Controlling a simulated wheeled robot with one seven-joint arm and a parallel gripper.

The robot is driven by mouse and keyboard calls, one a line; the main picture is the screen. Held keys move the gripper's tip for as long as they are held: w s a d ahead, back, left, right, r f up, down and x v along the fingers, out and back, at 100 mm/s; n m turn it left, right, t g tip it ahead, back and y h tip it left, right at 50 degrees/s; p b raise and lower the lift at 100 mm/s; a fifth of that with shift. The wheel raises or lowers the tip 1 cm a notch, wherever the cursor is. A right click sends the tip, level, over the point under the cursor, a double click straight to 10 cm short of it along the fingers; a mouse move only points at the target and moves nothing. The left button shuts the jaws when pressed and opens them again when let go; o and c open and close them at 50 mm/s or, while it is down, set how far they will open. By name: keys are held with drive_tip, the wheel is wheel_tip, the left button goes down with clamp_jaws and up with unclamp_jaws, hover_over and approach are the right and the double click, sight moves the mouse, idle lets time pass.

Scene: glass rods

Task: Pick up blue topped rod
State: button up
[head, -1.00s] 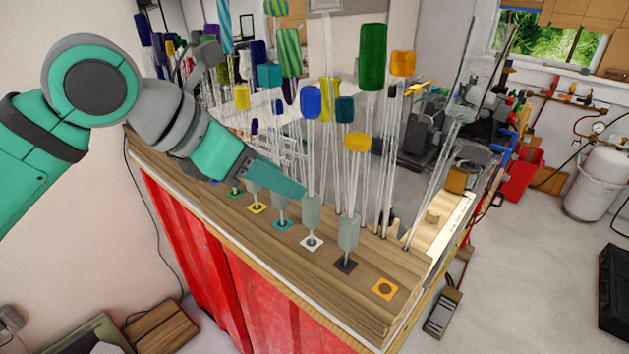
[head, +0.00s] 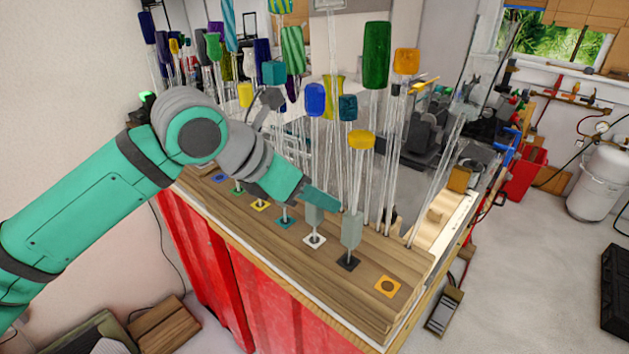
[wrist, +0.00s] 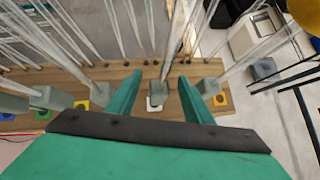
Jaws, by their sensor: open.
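The blue topped rod has a bright blue glass top (head: 315,99) on a clear stem. Its stem runs down to a grey block over a white square marker (head: 315,240) on the wooden bench top. My gripper (head: 322,198) is at this grey block, and its near finger partly covers the block's upper part in the head view. In the wrist view my gripper (wrist: 160,77) is open, with one finger on each side of a grey block (wrist: 158,93) and its clear stem. The fingers appear apart from the block. The blue top is not visible in the wrist view.
A dark blue-teal top (head: 347,107) and a green top (head: 376,55) stand behind. Many clear stems crowd the far side. An orange marker (head: 387,286) is empty.

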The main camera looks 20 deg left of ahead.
drive_tip(key=c, duration=1.2)
drive_tip(key=shift+o, duration=0.2)
drive_tip(key=shift+r, duration=0.15)
